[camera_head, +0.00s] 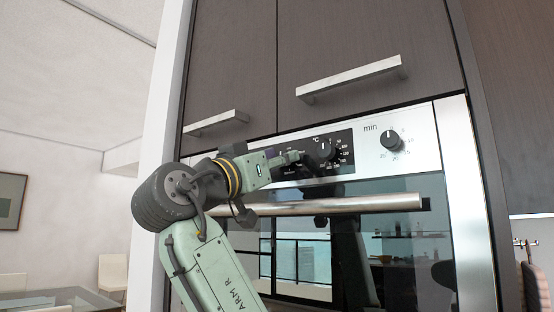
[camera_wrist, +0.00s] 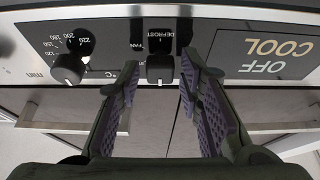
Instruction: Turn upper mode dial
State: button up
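The upper oven's mode dial (camera_wrist: 160,68) is a small black knob below the DEFROST and FAN labels in the wrist view. My gripper (camera_wrist: 159,64) is open, with one finger to the left of the knob and one to the right. Gaps show between the knob and both fingers, so it is not gripped. In the head view my gripper (camera_head: 299,157) is at the control panel (camera_head: 358,165), left of the temperature dial, and it hides most of the mode dial.
The temperature dial (camera_head: 325,150) is close on the right in the head view; it also shows in the wrist view (camera_wrist: 68,68). The timer dial (camera_head: 390,140) is farther right. The oven handle (camera_head: 370,204) runs below the panel. Cupboard handles (camera_head: 350,79) are above.

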grip_shut()
jog(key=shift+a+m, duration=0.1)
jog(key=shift+m, duration=0.4)
jog(key=shift+w+a+r+m+g+h+p, duration=0.1)
jog(key=shift+m+g+h+p, duration=0.75)
jog(key=shift+m, duration=1.65)
jog(key=shift+s+m+g+h+p, duration=0.1)
jog(key=shift+m+g+h+p, duration=0.2)
jog(key=shift+m+g+p, duration=1.65)
jog(key=shift+w+a+r+m+g+h+p, duration=0.1)
jog(key=shift+m+g+h+p, duration=0.4)
jog(key=shift+m, duration=2.55)
jog(key=shift+o, duration=1.4)
grip_release()
